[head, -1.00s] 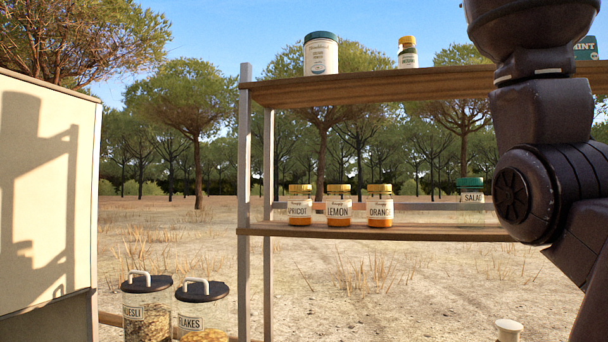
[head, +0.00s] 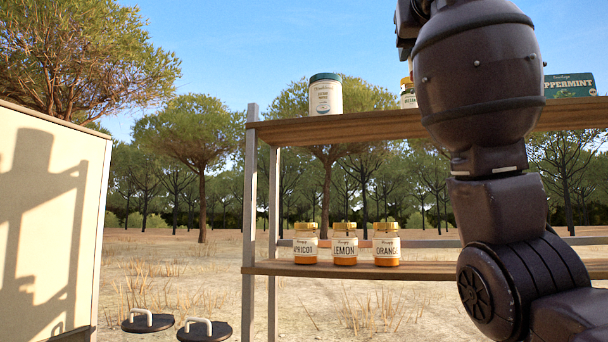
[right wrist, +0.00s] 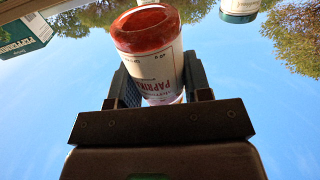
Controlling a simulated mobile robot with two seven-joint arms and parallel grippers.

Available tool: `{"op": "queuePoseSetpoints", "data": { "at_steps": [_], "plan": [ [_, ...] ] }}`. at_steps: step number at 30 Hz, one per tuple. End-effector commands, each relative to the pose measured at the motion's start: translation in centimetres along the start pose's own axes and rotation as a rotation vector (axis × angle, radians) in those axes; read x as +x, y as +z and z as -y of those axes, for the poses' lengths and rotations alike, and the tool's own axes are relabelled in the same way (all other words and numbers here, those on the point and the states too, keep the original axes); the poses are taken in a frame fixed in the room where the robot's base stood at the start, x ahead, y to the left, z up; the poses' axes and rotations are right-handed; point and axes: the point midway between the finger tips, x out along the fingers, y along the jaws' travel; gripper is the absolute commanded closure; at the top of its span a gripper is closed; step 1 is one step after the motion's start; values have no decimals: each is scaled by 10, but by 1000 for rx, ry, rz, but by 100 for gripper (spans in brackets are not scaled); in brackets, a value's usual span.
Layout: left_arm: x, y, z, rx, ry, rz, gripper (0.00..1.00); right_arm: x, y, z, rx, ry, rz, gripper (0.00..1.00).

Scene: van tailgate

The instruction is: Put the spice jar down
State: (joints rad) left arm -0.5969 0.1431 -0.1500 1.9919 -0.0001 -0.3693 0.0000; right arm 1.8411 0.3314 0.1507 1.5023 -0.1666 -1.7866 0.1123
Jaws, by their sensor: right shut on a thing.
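The spice jar (right wrist: 150,60), labelled paprika with red contents, is in my right gripper (right wrist: 160,82) in the right wrist view. In the head view my right arm rises on the right in front of the shelves, and the jar and fingertips are hidden or out of frame. The wooden upper shelf (head: 350,127) and lower shelf (head: 420,271) stand ahead. My left gripper is not in view.
The upper shelf holds a white tub (head: 325,97), a partly hidden yellow-lidded jar (head: 408,96) and a peppermint box (head: 570,86). The lower shelf holds apricot (head: 305,247), lemon (head: 345,247) and orange (head: 386,247) jars. Upper-shelf room shows between tub and yellow-lidded jar.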

Motion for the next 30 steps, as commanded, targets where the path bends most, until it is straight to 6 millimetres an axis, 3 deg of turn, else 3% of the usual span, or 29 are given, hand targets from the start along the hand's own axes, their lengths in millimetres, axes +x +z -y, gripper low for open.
{"op": "queuePoseSetpoints", "data": {
  "at_steps": [15, 30],
  "plan": [
    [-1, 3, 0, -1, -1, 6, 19, 38, 112, 34, -1, -113, 2, 82],
    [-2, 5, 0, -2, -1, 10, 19, 57, 217, 49, 1, -198, 2, 82]
  ]
}}
